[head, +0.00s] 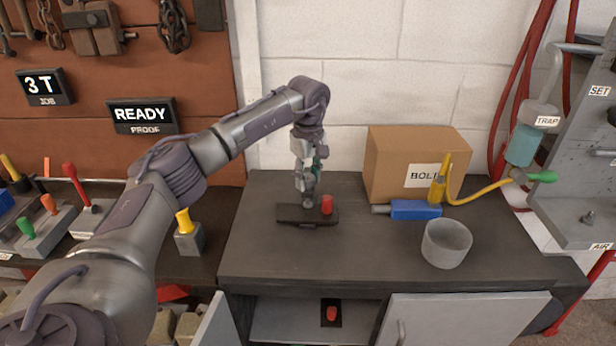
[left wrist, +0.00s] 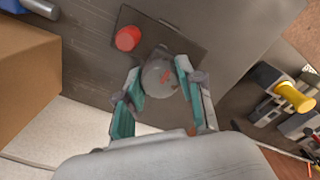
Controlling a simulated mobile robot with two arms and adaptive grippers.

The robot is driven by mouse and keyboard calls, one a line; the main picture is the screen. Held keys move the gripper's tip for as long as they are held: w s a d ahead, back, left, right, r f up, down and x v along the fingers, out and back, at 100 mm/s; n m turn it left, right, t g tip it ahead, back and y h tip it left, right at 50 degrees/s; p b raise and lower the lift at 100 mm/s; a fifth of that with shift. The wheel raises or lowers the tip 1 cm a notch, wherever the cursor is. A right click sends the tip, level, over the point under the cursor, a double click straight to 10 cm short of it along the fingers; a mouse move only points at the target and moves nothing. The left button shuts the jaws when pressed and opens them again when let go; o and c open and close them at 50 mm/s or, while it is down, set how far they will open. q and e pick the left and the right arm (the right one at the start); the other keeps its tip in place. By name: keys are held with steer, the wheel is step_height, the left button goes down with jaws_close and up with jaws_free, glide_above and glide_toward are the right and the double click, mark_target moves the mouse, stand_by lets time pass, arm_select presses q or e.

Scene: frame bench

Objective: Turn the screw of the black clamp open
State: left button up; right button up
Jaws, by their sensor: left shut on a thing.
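The black clamp shows as a flat dark base (head: 290,214) on the bench top, also in the left wrist view (left wrist: 192,42). A short red cylinder (head: 327,204) stands at its right end; it also shows in the left wrist view (left wrist: 127,38). A grey round knob with a red mark (left wrist: 158,78), seemingly the clamp's screw, stands on the base. My left gripper (head: 308,197) points down over the base and is shut on this knob, with teal fingers on either side in the left wrist view (left wrist: 160,80). My right gripper is not in view.
A cardboard box (head: 392,166) stands behind on the right. A yellow-topped block (head: 188,240) is on the left. The bench front is clear.

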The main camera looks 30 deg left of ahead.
arm_select(q)
steer(key=shift+n, duration=0.4)
